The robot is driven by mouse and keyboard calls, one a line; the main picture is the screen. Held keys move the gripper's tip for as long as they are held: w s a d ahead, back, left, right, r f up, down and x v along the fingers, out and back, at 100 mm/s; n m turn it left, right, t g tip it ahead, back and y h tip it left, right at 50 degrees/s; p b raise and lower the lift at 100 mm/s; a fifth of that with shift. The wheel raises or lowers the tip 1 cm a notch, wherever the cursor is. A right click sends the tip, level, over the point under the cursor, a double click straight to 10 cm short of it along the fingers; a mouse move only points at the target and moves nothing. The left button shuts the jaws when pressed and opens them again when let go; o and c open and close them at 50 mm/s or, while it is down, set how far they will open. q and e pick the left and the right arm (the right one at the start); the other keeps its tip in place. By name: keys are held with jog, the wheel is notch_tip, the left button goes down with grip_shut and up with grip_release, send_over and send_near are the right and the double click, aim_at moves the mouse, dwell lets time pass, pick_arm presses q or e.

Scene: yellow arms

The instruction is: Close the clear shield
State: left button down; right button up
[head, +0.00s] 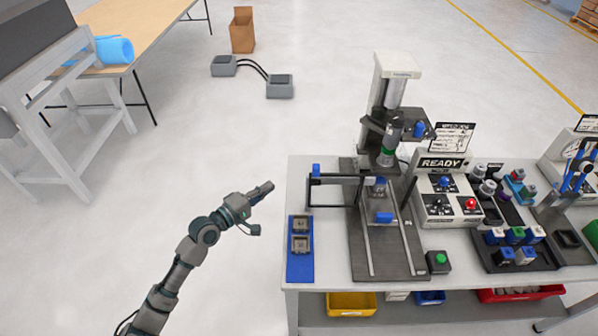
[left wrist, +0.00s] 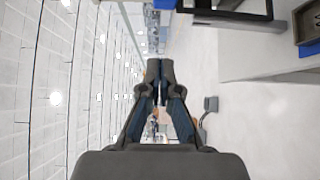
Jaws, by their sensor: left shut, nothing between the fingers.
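The clear shield (head: 335,178) looks like a dark frame with see-through panels, standing out to the left of the press (head: 392,110) on the workbench. A blue block (head: 316,170) sits at its left end. In the left wrist view the dark frame (left wrist: 232,14) shows at the top, with a blue piece beside it. My left gripper (head: 270,187) is left of the bench edge, apart from the shield, shut and empty. Its closed fingers (left wrist: 153,72) also show in the left wrist view. My right gripper is not in view.
A blue tray with two grey parts (head: 300,272) lies at the bench's left edge.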

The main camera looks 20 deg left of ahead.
pick_arm(q)
jog(key=s+d+p+x, duration=0.1)
jog(key=d+p+x, duration=0.1)
jog(key=x, duration=1)
jog(key=shift+d, duration=0.35)
